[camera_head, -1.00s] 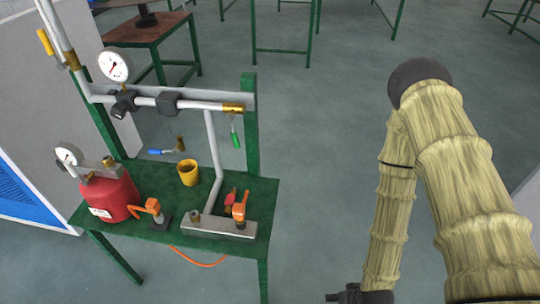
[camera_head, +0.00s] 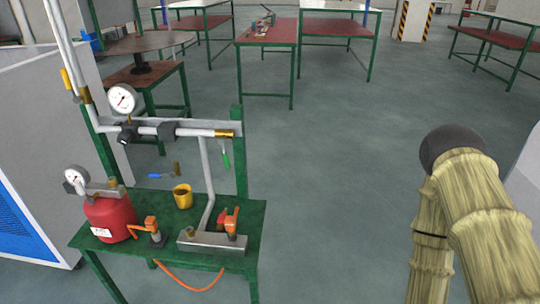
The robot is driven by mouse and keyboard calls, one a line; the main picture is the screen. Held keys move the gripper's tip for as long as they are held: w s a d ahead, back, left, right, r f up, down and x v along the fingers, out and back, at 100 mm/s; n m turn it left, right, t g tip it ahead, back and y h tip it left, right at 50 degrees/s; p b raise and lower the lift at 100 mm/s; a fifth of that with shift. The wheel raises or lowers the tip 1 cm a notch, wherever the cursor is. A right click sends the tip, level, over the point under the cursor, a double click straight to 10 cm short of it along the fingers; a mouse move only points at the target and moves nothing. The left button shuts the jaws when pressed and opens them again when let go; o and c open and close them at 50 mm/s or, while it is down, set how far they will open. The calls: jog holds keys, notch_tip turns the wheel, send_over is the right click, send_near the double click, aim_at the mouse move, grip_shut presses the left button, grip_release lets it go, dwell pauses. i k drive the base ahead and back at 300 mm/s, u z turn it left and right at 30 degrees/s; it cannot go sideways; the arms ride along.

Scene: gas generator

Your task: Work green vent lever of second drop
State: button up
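A green lever (camera_head: 225,159) hangs down below the brass fitting (camera_head: 226,133) at the right end of the grey horizontal pipe. It stands apart from my arm, with clear air between them. A blue-handled lever (camera_head: 160,176) with a brass body sits lower and to the left, above the green bench (camera_head: 245,234). My arm is at the right of the view, covered in a tan sleeve, and well away from the bench. My gripper is out of the frame.
A gauge (camera_head: 122,98) tops the pipe. Work tables (camera_head: 266,41) stand behind. Open floor (camera_head: 335,180) lies right of the bench.

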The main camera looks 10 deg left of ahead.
aim_at(225, 155)
jog(key=z, duration=0.35)
jog(key=i, duration=0.55)
jog(key=u, duration=1.15)
